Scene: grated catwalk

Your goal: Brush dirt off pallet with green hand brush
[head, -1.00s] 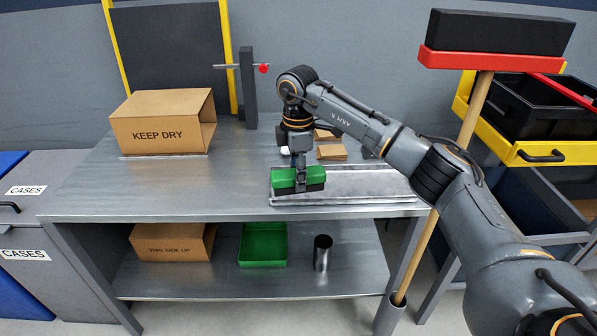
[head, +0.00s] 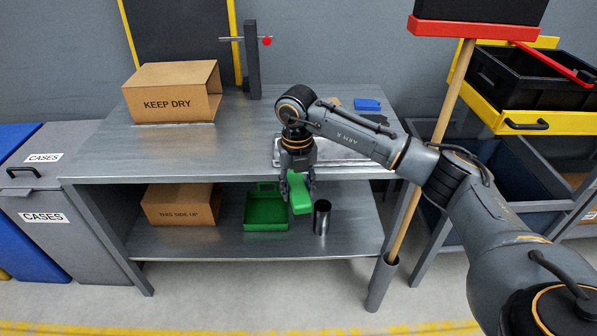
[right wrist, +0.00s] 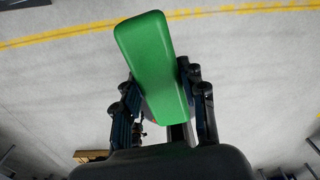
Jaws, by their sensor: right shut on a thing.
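My right gripper (head: 298,194) is shut on the green hand brush (head: 300,206) in front of the workbench's front edge. In the right wrist view the brush (right wrist: 152,58) sticks out between the two fingers (right wrist: 163,108), with floor behind it; its bristles are hidden there. A shallow metal tray (head: 350,157), possibly the pallet, lies on the bench top, partly hidden behind my arm and gripper. Whether dirt lies on it cannot be told. My left gripper is out of view.
The workbench (head: 90,165) has a lower shelf with a green pan (head: 266,213), a metal cup (head: 321,216) and a cardboard box (head: 182,207). A KEEP DRY box (head: 172,92) and blue block (head: 367,104) are on top. A red-headed broom (head: 470,29) stands right.

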